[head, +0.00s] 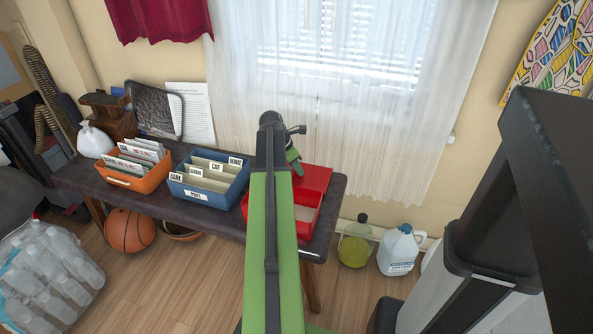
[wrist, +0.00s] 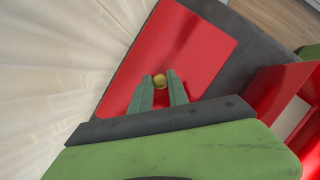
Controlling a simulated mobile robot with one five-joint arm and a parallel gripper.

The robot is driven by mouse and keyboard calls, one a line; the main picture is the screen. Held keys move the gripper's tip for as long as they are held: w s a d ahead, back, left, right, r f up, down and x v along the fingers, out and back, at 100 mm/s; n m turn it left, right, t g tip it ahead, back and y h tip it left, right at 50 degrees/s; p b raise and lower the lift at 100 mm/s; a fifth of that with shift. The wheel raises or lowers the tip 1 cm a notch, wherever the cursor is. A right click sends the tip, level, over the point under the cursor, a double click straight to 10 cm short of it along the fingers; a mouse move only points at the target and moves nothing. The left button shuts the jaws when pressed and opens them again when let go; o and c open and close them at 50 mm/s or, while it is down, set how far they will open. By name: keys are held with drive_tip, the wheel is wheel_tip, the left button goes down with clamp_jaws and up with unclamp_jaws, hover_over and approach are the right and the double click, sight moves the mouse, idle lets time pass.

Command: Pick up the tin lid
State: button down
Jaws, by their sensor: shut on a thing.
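The tin lid is a flat red panel with a small brass knob. In the head view the lid (head: 317,177) is behind the open red tin (head: 308,222), near the table's back edge. In the wrist view the lid (wrist: 200,40) fills the middle, and its knob (wrist: 160,80) is at my fingertips. My gripper (wrist: 160,88) is shut on the knob; it also shows in the head view (head: 297,168). My arm hides part of the tin. I cannot tell whether the lid touches the table.
A blue divided box (head: 207,194) and an orange box of papers (head: 128,182) stand left on the dark table (head: 225,222). A white curtain (head: 385,130) hangs close behind. A white jug (head: 400,252) and a green bottle (head: 356,245) stand on the floor at right.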

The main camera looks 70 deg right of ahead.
wheel_tip(320, 180, up, 4)
drive_tip(key=p, duration=0.2)
drive_tip(key=shift+f+p, duration=0.2)
drive_tip(key=shift+p, duration=0.15)
drive_tip(key=s+a+r+p, duration=0.4)
drive_tip(key=s+r+p, duration=0.2)
drive_tip(key=s, duration=0.4)
drive_tip(key=shift+s+a+r, duration=0.2)
drive_tip(key=shift+s+a, duration=0.05)
drive_tip(key=shift+s, duration=0.15)
drive_tip(key=shift+w, duration=0.15)
